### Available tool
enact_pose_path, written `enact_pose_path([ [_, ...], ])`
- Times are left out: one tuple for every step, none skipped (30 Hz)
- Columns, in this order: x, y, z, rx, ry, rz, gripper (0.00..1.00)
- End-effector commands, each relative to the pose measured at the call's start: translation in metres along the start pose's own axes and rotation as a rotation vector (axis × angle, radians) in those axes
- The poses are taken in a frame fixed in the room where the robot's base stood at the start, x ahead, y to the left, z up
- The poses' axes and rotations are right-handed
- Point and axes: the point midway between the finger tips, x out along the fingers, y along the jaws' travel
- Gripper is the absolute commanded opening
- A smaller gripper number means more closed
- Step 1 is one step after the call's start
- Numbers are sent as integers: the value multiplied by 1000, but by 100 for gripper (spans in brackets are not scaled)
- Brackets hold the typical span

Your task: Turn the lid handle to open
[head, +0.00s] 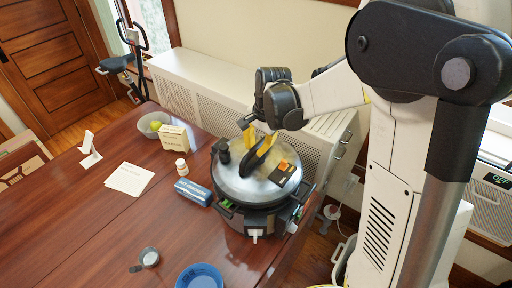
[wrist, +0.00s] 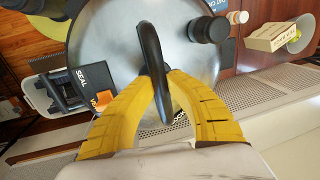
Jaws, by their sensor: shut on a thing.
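A large round cooker with a grey metal lid (head: 238,183) stands at the table's right edge. Its curved black lid handle (wrist: 150,57) rises from the lid's middle, and it also shows in the head view (head: 250,164). My gripper (head: 259,145) has come down over the lid from above. In the wrist view its yellow fingers (wrist: 165,112) are shut on the handle, one on each side. A black label reading SEAL (wrist: 84,78) and an orange piece (wrist: 104,98) sit on the lid beside the handle. A black knob (wrist: 208,29) stands on the lid's other side.
A blue box (head: 193,192), a white bottle (head: 182,168), a cream box (head: 174,137) and a bowl (head: 151,124) stand left of the cooker. A blue dish (head: 200,278) and a small cup (head: 150,258) lie in front. A perforated white cabinet (head: 205,90) runs behind.

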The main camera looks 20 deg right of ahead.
Motion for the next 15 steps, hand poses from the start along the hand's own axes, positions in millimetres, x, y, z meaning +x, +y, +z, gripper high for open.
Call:
enact_pose_path([
  [1, 1, 0, 0, -1, 2, 0],
  [1, 1, 1, 0, -1, 2, 0],
  [1, 1, 0, 0, -1, 2, 0],
  [1, 1, 1, 0, -1, 2, 23],
  [1, 1, 1, -1, -1, 2, 33],
  [1, 1, 0, -1, -1, 1, 41],
  [1, 1, 0, -1, -1, 1, 41],
  [1, 1, 0, -1, -1, 1, 41],
  [0, 1, 0, -1, -1, 1, 41],
  [0, 0, 0, -1, -1, 1, 41],
  [0, 0, 0, -1, -1, 1, 41],
  [0, 0, 0, -1, -1, 1, 41],
  [0, 0, 0, -1, -1, 1, 41],
  [0, 0, 0, -1, -1, 1, 41],
  [-1, 0, 0, -1, -1, 0, 41],
])
